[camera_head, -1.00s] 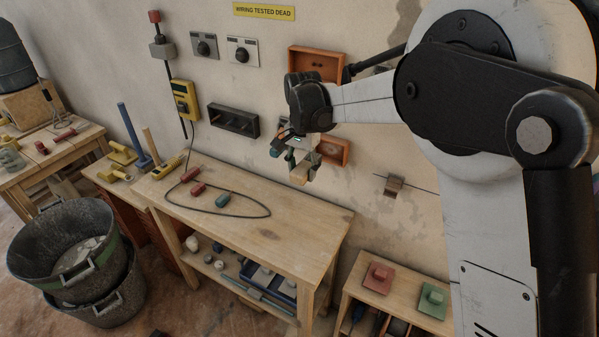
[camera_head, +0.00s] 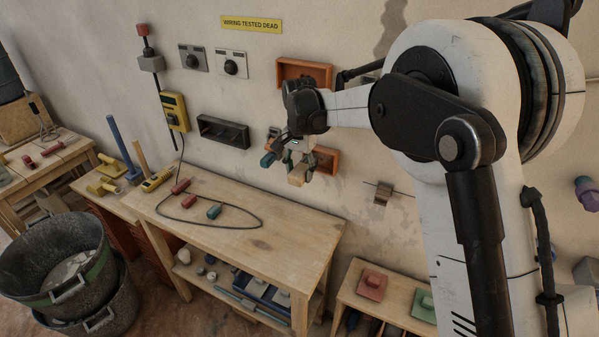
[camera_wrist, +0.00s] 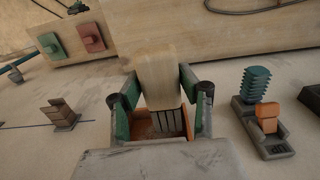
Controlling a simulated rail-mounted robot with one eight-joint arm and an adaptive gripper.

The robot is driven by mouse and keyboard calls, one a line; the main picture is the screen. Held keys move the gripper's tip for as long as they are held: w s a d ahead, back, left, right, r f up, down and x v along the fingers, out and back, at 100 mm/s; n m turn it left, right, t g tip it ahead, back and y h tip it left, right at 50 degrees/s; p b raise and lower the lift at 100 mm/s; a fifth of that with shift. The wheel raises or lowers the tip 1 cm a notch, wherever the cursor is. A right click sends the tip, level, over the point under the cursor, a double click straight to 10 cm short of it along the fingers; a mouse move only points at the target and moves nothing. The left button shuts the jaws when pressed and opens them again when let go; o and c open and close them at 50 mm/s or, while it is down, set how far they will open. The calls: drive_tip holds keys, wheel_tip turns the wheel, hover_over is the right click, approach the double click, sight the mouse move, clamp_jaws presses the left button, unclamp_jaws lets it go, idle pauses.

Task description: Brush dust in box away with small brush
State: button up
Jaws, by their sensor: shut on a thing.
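My gripper (camera_head: 285,155) is shut on a small brush (camera_head: 299,174) with a pale wooden handle. In the wrist view the gripper (camera_wrist: 160,98) has a green and dark finger on each side of the brush (camera_wrist: 158,72). Its grey bristles lie over an orange box (camera_wrist: 143,127) with a brownish inside, partly hidden by the gripper. In the head view the lower orange box (camera_head: 325,160) is on the wall just right of the gripper. I cannot tell whether the bristles touch the box or how much dust is there.
An upper orange box (camera_head: 304,74) and a dark box (camera_head: 223,131) are on the wall. A workbench (camera_head: 290,222) below holds a cable and red and teal pieces. A bracket (camera_head: 382,194) sits right of the lower box. Buckets (camera_head: 50,275) stand at left.

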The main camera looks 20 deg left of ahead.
drive_tip(key=shift+w+d, duration=0.2)
drive_tip(key=shift+w, duration=0.9)
idle(0.3)
drive_tip(key=shift+s+d+b, duration=0.5)
drive_tip(key=shift+d+b, duration=0.2)
drive_tip(key=shift+d, duration=1.5)
drive_tip(key=shift+w+a, duration=0.25)
drive_tip(key=shift+a, duration=0.85)
drive_tip(key=shift+w+a, duration=0.25)
drive_tip(key=shift+a, duration=0.85)
drive_tip(key=shift+d+b, duration=0.7)
drive_tip(key=shift+d, duration=1.55)
drive_tip(key=shift+a, duration=2.25)
drive_tip(key=shift+d+b, duration=0.55)
drive_tip(key=shift+d, duration=1.75)
drive_tip(key=shift+a, duration=2.35)
drive_tip(key=shift+s, duration=0.1)
